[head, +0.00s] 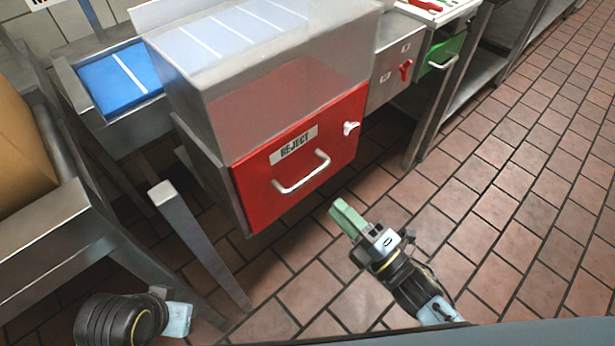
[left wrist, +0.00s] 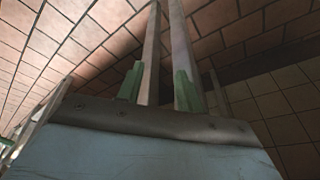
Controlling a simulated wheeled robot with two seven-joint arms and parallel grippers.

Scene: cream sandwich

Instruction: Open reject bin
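The reject bin (head: 262,190) has a red front marked REJECT, with a silver bar handle (head: 302,176) and a small white knob or latch (head: 351,128) at its upper right. Its front looks closed. My right gripper (head: 340,213) is in front of and below the bin, apart from the handle. Its green fingers overlap in the head view, so its opening is unclear. My left arm shows low at the left of the head view, with its fingers out of sight there. In the left wrist view my left gripper (left wrist: 158,88) has two green fingers spread apart with nothing between them.
A clear cover (head: 270,85) stands above the bin. A blue conveyor belt (head: 118,80) lies behind left. A metal table (head: 45,235) and its legs stand at left. A red switch (head: 405,70) and green bin (head: 443,58) are to the right. Tiled floor at right is clear.

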